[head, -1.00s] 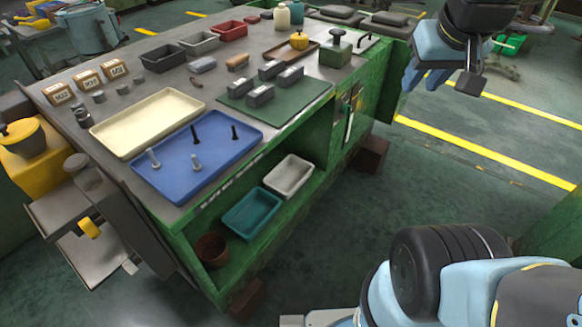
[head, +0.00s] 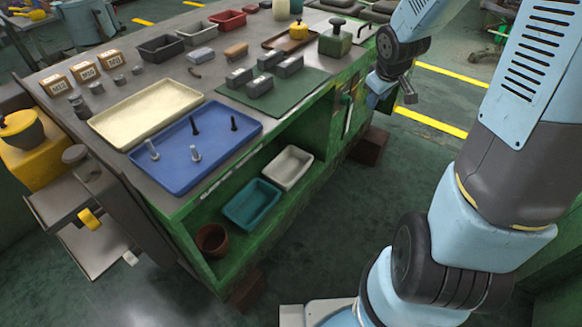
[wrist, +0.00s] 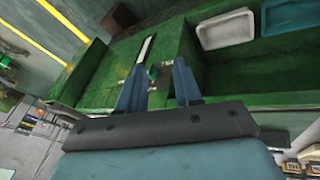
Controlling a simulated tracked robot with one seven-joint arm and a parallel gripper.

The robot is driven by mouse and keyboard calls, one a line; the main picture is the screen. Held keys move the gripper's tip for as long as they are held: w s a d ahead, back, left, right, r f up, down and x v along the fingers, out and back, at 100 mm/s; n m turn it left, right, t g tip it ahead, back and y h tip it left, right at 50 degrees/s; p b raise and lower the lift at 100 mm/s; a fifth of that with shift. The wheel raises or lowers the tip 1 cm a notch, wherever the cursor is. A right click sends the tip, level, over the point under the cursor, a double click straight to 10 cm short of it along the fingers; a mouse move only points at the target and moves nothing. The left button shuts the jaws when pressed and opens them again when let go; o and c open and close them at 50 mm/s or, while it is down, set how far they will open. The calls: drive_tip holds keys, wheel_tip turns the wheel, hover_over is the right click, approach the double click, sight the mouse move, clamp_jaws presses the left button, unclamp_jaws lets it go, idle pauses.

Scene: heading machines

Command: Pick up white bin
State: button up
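The white bin (head: 288,167) is a small open tray on the lower shelf in the side of the green bench, to the right of a teal bin (head: 252,204). It looks empty. In the wrist view the white bin (wrist: 226,29) lies up and right of my gripper (wrist: 160,68), beside the teal bin (wrist: 290,17). My gripper's two blue fingers are apart with nothing between them. In the head view my gripper (head: 379,97) is near the bench's right end, right of the white bin and apart from it; its fingers are partly hidden.
The green bench (head: 215,185) has a shelf opening facing me, with a brown pot (head: 212,240) at its near end. A blue tray (head: 175,180) with bolts and a cream tray (head: 146,113) lie on top. The floor in front is clear.

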drive_tip(key=w+a+f+n+y, duration=0.1)
drive_tip(key=a+f+n+y, duration=0.3)
drive_tip(key=f, duration=1.2)
drive_tip(key=w+a+f+n+y, duration=0.1)
drive_tip(key=a+f+y, duration=0.35)
drive_tip(key=f, duration=1.05)
drive_tip(key=s+a+f+m+t+y, duration=0.1)
drive_tip(key=s+a+f+t+y, duration=0.2)
drive_tip(key=a+f, duration=0.5)
drive_tip(key=x, duration=0.4)
drive_tip(key=a+r+x, duration=0.1)
drive_tip(key=x, duration=0.4)
drive_tip(key=r+x, duration=0.1)
drive_tip(key=x, duration=0.4)
drive_tip(key=shift+a+r, duration=0.1)
drive_tip(key=shift+a, duration=0.2)
clamp_jaws()
